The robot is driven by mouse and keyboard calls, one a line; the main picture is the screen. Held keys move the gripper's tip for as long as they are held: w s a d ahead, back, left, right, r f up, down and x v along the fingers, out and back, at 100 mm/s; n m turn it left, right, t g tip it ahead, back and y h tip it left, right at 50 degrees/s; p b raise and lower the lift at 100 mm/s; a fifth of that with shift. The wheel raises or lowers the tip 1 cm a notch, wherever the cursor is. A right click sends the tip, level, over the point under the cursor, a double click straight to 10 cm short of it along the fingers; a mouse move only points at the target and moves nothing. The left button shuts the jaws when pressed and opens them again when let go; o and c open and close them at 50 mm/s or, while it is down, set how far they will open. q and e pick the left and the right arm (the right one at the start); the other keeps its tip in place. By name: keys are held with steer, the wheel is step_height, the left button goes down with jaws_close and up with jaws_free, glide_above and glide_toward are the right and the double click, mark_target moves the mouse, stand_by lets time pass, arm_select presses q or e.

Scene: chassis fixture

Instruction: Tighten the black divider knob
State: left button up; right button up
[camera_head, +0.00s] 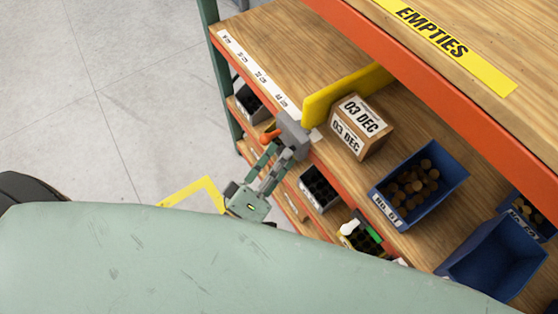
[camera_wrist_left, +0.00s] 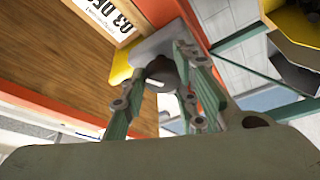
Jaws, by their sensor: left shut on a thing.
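The yellow divider (camera_head: 345,92) stands on the wooden shelf and reaches to its front edge. A grey clamp (camera_head: 291,130) sits at its front end on the shelf edge, with an orange part (camera_head: 269,136) at its side. My left gripper (camera_head: 279,155) is just below the clamp, its fingers pointing up at it. In the left wrist view, the black divider knob (camera_wrist_left: 160,71) is under the grey clamp, between the fingertips of my left gripper (camera_wrist_left: 162,78). The fingers are shut on the knob. In the head view the fingers hide the knob. My right gripper is not in view.
A cardboard box (camera_head: 362,128) marked 03 DEC stands right of the divider. A blue bin (camera_head: 441,180) of brown round pieces is farther right. A white scale strip (camera_head: 258,70) runs along the shelf edge. Dark bins (camera_head: 319,187) sit on the level below.

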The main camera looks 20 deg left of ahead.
arm_select(q)
steer(key=m+h+b, duration=0.1)
steer(key=m, duration=0.2)
steer(key=m+h+b, duration=0.1)
steer(key=m+h, duration=0.1)
steer(key=m, duration=0.1)
steer(key=shift+d+t, duration=0.1)
steer(key=shift+t, duration=0.2)
steer(key=shift+m, duration=0.5)
steer(key=o, duration=0.8)
steer(key=shift+c, duration=0.2)
steer(key=shift+o, duration=1.1)
steer(key=shift+s+d, duration=0.1)
steer(key=shift+d, duration=0.05)
steer(key=shift+f, duration=0.15)
steer(key=v, duration=1.2)
